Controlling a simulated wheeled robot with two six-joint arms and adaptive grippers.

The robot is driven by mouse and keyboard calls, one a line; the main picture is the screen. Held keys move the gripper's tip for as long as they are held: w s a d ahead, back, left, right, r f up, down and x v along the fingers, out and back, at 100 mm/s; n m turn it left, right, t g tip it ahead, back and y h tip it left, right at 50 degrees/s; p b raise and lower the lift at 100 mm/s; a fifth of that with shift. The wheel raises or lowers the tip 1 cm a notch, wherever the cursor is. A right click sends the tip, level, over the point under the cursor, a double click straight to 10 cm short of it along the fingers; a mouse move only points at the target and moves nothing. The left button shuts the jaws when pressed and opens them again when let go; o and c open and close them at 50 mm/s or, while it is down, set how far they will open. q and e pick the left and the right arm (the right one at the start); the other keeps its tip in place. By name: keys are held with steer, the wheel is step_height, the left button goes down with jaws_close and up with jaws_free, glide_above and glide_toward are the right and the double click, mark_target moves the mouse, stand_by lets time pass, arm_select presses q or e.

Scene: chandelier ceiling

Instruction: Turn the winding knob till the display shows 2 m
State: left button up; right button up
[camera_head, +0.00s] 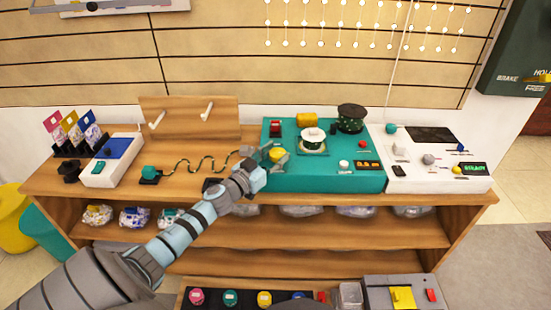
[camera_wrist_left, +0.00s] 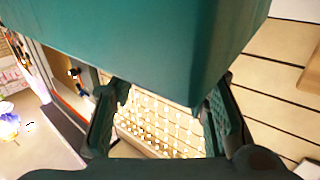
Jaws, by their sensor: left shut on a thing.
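The teal winding station (camera_head: 325,182) stands on the wooden bench. Its display (camera_head: 367,165) shows small yellow characters that seem to read 0.5 m. A yellow knob (camera_head: 277,154) sits at the station's left front. My left gripper (camera_head: 271,157) reaches in from the left and is shut on this knob, its fingers at the knob's sides. A white and dark green spool (camera_head: 312,138) sits behind it. In the left wrist view, a large teal surface (camera_wrist_left: 130,40) fills the top between my left gripper's fingers (camera_wrist_left: 168,95), and the knob cannot be made out. My right gripper is out of view.
A white console (camera_head: 435,178) adjoins the station on the right. A dark round pot-like part (camera_head: 351,118) and a yellow cylinder (camera_head: 307,119) stand at the station's back. A wavy wire (camera_head: 200,165) and a blue-topped box (camera_head: 112,160) lie left of my arm.

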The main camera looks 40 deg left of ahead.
arm_select(q)
steer(key=h, duration=0.1)
steer(key=m+h+p, duration=0.1)
steer(key=shift+a+r+m+h+p, duration=0.15)
steer(key=shift+a+m+h+p, duration=0.05)
steer(key=shift+m+h+p, duration=0.1)
steer(key=shift+a+m+h, duration=0.1)
steer(key=shift+m+h, duration=0.3)
steer(key=shift+h, duration=0.2)
steer(key=shift+m+g+h+b, duration=0.3)
steer(key=shift+h+b, duration=0.05)
steer(key=shift+h, duration=0.05)
steer(key=shift+f+m+h+b, duration=0.25)
steer(key=shift+m+h+b, duration=0.3)
steer(key=shift+h, duration=0.25)
steer(key=shift+r+m+g+h+b, duration=0.1)
steer(key=shift+m+g+h+b, duration=0.15)
steer(key=shift+g+h+b, duration=0.15)
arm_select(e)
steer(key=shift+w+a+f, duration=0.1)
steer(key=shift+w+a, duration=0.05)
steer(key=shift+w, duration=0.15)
arm_select(q)
steer(key=o, duration=1.1)
steer(key=shift+o, duration=0.2)
